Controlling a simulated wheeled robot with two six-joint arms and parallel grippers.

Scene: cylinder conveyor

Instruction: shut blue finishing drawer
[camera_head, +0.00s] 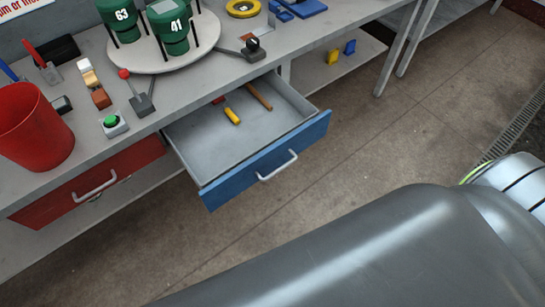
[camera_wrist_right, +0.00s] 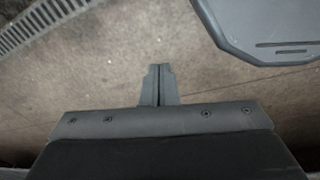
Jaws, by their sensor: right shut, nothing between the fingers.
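The blue finishing drawer (camera_head: 233,176) is pulled well out from under the workbench in the head view. Its blue front carries a silver bar handle (camera_head: 278,167). Inside lie a yellow item (camera_head: 232,116), a brown-handled tool (camera_head: 258,96) and a small red piece near the back. My right gripper (camera_wrist_right: 159,84) shows in the right wrist view with its fingers together and nothing between them, over bare floor and away from the drawer. A large grey arm link of mine fills the lower right of the head view. My left gripper is not in view.
A red drawer (camera_head: 100,180) beside the blue one looks shut. On the bench (camera_head: 150,118) stand a red bin (camera_head: 34,125), a green button (camera_head: 114,122), a red-knobbed lever (camera_head: 138,95) and a round turntable (camera_head: 203,45) with green cylinders. The floor before the drawer is clear.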

